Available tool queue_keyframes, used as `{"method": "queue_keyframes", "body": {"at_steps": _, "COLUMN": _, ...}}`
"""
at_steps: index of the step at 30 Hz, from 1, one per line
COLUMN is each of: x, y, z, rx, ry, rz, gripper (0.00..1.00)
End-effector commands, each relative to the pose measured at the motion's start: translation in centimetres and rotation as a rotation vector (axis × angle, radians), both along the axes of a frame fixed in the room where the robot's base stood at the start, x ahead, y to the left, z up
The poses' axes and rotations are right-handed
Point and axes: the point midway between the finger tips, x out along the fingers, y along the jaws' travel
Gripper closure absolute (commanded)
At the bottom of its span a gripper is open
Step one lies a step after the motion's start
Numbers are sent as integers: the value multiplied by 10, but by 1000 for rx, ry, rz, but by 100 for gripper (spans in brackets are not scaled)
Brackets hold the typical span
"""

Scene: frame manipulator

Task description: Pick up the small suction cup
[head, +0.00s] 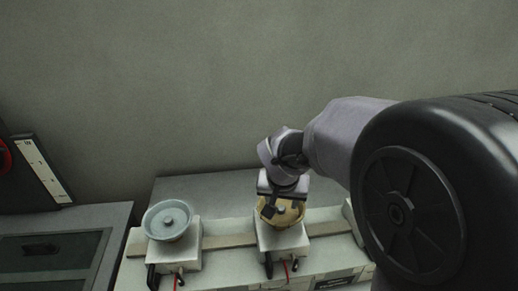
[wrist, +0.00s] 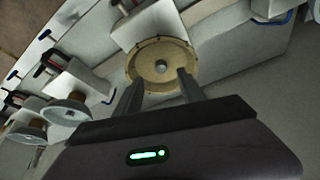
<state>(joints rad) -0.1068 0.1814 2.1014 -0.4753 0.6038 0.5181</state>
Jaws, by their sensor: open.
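A round tan suction cup (head: 290,216) sits on a white block in the head view, partly hidden by my gripper (head: 276,204). In the wrist view the tan cup (wrist: 148,56), with a dark and grey hub at its middle, lies just beyond and between the two fingertips of my gripper (wrist: 160,84). The fingers are apart with nothing held between them; whether they touch the cup's rim I cannot tell. A grey-blue round cup (head: 168,220) sits on another white block to the left. Pale cups (wrist: 65,109) also show at the wrist view's lower left. Which cup counts as the small one is unclear.
The white blocks (head: 178,252) stand on a pale bench along a wall (head: 150,90). Small black and red fittings stick out at their fronts. A dark-topped cabinet (head: 60,250) stands at the left. Another block (wrist: 270,8) shows at the wrist view's top right.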

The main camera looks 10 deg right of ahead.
Motion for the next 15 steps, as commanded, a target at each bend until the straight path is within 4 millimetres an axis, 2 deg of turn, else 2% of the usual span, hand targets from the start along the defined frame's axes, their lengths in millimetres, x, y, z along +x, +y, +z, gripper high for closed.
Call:
{"method": "queue_keyframes", "body": {"at_steps": 5, "x": 9, "y": -2, "z": -21, "rx": 1, "ry": 2, "rz": 0, "gripper": 53}}
{"method": "queue_keyframes", "body": {"at_steps": 10, "x": 24, "y": -5, "z": -51, "rx": -1, "ry": 1, "rz": 0, "gripper": 53}}
{"method": "queue_keyframes", "body": {"at_steps": 15, "x": 28, "y": -6, "z": -58, "rx": 1, "ry": -1, "rz": 0, "gripper": 53}}
